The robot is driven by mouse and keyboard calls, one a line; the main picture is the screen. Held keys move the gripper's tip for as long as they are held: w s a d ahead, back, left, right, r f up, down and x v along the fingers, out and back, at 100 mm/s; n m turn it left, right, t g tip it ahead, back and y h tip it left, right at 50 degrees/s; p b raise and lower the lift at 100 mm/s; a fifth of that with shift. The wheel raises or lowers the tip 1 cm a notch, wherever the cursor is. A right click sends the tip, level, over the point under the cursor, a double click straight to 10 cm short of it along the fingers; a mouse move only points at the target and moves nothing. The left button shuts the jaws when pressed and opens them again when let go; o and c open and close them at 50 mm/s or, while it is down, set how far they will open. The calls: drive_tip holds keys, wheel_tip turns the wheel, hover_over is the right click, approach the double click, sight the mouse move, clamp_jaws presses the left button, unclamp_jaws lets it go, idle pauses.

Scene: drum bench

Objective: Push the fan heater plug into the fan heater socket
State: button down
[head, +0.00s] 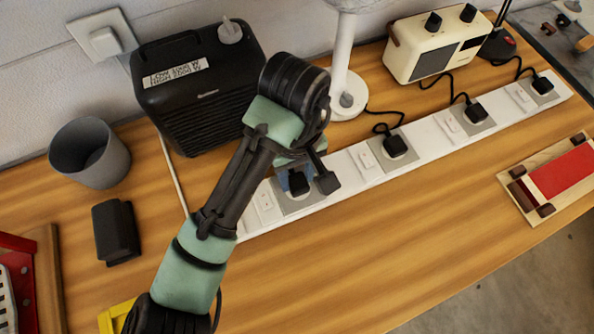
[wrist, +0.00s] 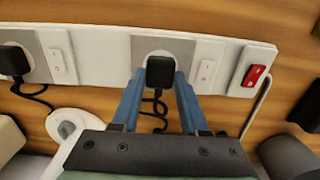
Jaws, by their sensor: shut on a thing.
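The black plug (wrist: 160,72) is between the two blue fingers of my gripper (wrist: 160,84), which is shut on it. In the head view the same plug (head: 298,183) is at the socket near the left end of the white power strip (head: 340,172). This socket's grey plate (wrist: 184,46) shows around the plug, with part of a white round recess. I cannot tell how deep the plug sits. A black cord shows between the fingers. The black fan heater (head: 205,85), with a white label and a knob, stands behind my arm.
Other black plugs (head: 395,146) sit at sockets further right along the strip. A red switch (wrist: 254,75) is at the strip's end. A white lamp stand (head: 345,95), a cream radio (head: 435,45) and a grey cup (head: 90,153) stand around.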

drive_tip(key=shift+f, duration=0.35)
drive_tip(key=shift+c, duration=1.7)
unclamp_jaws()
wheel_tip(320, 180, up, 13)
drive_tip(key=p, duration=0.4)
drive_tip(key=shift+w, duration=0.15)
drive_tip(key=b, duration=0.4)
hover_over(297, 179)
drive_tip(key=shift+f, duration=3.8)
clamp_jaws()
